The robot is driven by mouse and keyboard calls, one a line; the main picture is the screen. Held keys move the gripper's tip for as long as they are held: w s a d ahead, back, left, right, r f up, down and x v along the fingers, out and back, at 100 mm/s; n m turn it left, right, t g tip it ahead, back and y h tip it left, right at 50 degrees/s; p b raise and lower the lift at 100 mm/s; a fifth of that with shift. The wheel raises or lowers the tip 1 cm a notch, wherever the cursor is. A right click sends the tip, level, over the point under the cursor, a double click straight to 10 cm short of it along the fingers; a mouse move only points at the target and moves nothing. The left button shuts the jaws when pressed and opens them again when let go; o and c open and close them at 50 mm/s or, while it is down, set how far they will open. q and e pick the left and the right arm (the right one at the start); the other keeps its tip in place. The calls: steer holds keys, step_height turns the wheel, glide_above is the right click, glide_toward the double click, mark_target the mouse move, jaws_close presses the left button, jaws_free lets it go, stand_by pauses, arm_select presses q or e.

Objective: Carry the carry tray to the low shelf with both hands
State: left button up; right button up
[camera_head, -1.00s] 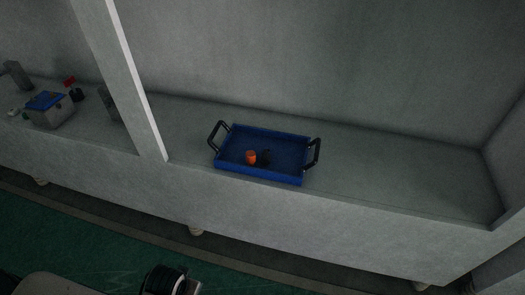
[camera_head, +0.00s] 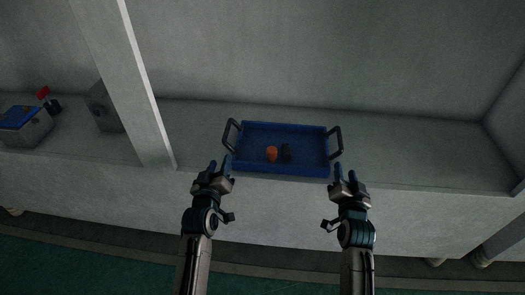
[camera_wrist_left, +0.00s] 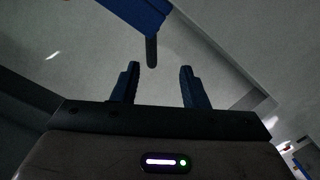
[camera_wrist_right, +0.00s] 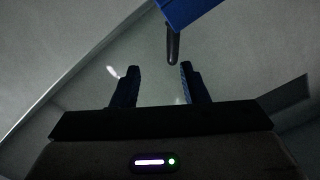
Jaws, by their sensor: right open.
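The blue carry tray (camera_head: 255,168) sits on the grey shelf with a black handle at each end. An orange item (camera_head: 271,154) and a dark item (camera_head: 286,153) stand inside it. My left gripper (camera_head: 219,165) is open and empty, just in front of the tray's left handle (camera_head: 229,132). That handle shows between and beyond the fingers in the left wrist view (camera_wrist_left: 151,50). My right gripper (camera_head: 344,170) is open and empty, just in front of the right handle (camera_head: 337,142), which also shows in the right wrist view (camera_wrist_right: 172,46). Neither gripper touches a handle.
A pale upright post (camera_head: 122,75) stands left of the tray. Beyond it are a grey box with a blue top (camera_head: 27,127), a red-topped item (camera_head: 43,92) and a grey block (camera_head: 103,107). The shelf (camera_head: 430,160) right of the tray is clear.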

mark_target(224, 140)
steer(key=shift+w+a+r+m+t, duration=0.15)
steer(key=shift+w+a+r+t, duration=0.1)
steer(key=shift+r, duration=0.15)
steer(key=shift+w+a+r+m+t, duration=0.15)
steer(key=shift+w+a+r, duration=0.05)
steer(key=shift+r, duration=0.2)
arm_select(q)
steer(key=shift+w+r+n+t, duration=0.15)
steer(key=shift+w+r+t, duration=0.1)
steer(key=shift+r, duration=0.25)
steer(key=shift+w+r+n+t, duration=0.15)
steer(key=shift+w+r, duration=0.05)
steer(key=shift+r, duration=0.25)
arm_select(e)
steer(key=shift+d, duration=0.15)
arm_select(q)
steer(key=shift+w+a, duration=0.1)
steer(key=shift+w, duration=0.5)
arm_select(e)
steer(key=shift+w, duration=0.6)
arm_select(q)
steer(key=w, duration=0.9)
steer(key=shift+w+f, duration=0.1)
steer(key=shift+w, duration=0.2)
arm_select(e)
steer(key=w, duration=0.9)
steer(key=shift+w, duration=0.3)
